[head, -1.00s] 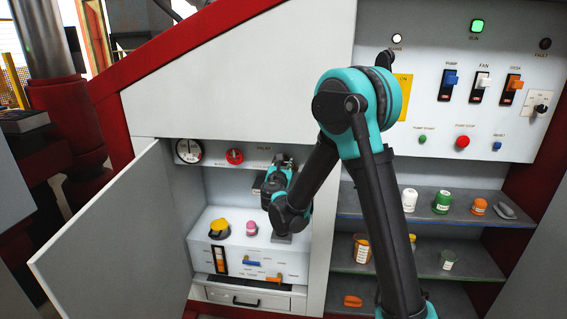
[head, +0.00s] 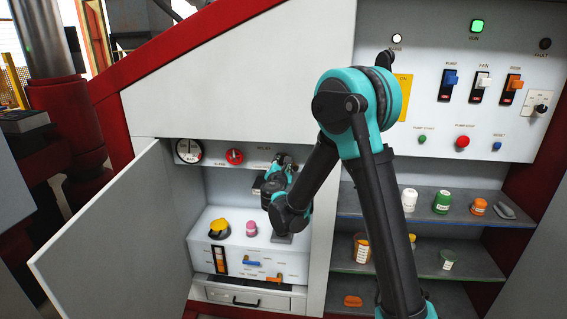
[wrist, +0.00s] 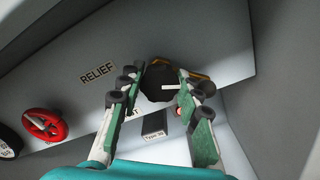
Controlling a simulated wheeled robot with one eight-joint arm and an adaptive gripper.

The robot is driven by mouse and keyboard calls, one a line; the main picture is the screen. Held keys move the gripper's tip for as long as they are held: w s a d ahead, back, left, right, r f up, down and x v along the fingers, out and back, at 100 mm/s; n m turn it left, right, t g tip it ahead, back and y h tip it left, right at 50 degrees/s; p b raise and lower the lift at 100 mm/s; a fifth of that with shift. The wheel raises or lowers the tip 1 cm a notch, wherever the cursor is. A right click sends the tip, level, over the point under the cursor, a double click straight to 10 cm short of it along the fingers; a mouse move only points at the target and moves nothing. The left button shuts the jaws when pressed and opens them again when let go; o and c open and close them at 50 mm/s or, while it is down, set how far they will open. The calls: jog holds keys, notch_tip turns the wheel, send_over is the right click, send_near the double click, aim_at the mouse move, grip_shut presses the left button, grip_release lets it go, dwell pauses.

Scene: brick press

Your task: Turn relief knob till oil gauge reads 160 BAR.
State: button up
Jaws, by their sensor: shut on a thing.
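The black relief knob (wrist: 158,80) is in the wrist view, with a short white mark pointing to the right. My gripper (wrist: 163,84) is closed around it, one finger on each side. In the head view my gripper (head: 283,163) is inside the open cabinet, and the arm and wrist hide the knob. The oil gauge (head: 189,151) is a round dial with a white and dark face at the upper left of the cabinet. Its edge also shows in the wrist view (wrist: 8,142). The needle reading is too small to tell.
A red handwheel (head: 234,156) sits between gauge and gripper. A white box (head: 225,248) with a yellow knob (head: 219,229) and a pink knob (head: 251,228) stands below. The open cabinet door (head: 105,235) is at left. Shelves (head: 480,263) with several jars are at right.

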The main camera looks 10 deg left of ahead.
jog(key=o, duration=1.2)
jog(key=s, duration=1.2)
jog(key=shift+a, duration=0.2)
